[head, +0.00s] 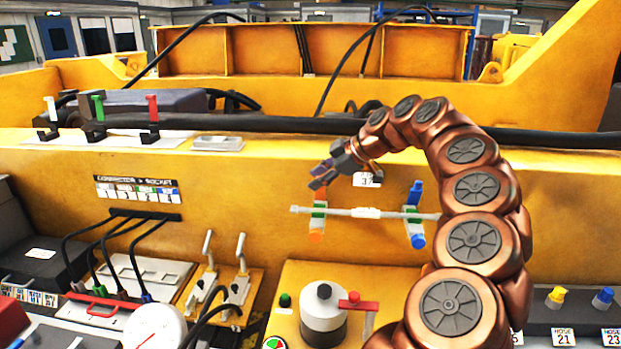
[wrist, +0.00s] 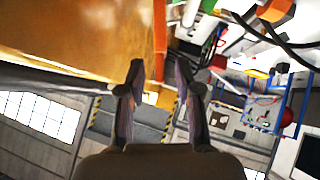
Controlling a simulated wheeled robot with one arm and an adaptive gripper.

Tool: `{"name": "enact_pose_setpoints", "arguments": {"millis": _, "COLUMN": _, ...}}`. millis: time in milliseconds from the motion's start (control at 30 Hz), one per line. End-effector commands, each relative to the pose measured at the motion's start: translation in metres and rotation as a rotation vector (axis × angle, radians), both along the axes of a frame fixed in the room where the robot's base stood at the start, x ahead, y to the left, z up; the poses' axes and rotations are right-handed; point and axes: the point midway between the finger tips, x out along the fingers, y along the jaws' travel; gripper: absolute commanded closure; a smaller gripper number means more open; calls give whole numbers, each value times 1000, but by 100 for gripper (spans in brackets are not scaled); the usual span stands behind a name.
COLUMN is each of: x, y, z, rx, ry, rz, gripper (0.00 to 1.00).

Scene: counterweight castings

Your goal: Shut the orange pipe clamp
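The orange pipe clamp (head: 316,237) sits at the left part of a thin pale pipe (head: 340,211) on the yellow casting's front face. A blue pipe clamp (head: 416,240) is at the pipe's right part. My gripper (head: 320,179) is just above the orange clamp, apart from it as far as I can see.
Black cables run along the casting's top (head: 270,122). Upright white, green and red clamps (head: 152,107) stand at the back left. Below are two toggle levers (head: 240,252), a white-and-grey canister (head: 323,310) with a red handle (head: 358,304), and a gauge (head: 155,328).

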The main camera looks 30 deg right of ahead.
Motion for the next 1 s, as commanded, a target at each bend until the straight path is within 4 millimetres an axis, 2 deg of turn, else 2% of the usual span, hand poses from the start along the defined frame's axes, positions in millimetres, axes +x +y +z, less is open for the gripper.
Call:
{"name": "enact_pose_setpoints", "arguments": {"millis": 167, "x": 0, "y": 0, "z": 0, "rx": 0, "ry": 0, "rz": 0, "gripper": 68}}
{"name": "enact_pose_setpoints", "arguments": {"millis": 467, "x": 0, "y": 0, "z": 0, "rx": 1, "ry": 0, "rz": -1, "gripper": 100}}
{"name": "enact_pose_setpoints", "arguments": {"millis": 967, "x": 0, "y": -1, "z": 1, "rx": -1, "ry": -3, "rz": -3, "gripper": 100}}
{"name": "enact_pose_setpoints", "arguments": {"millis": 1000, "x": -3, "y": 31, "z": 3, "rx": -2, "ry": -5, "rz": 10, "gripper": 100}}
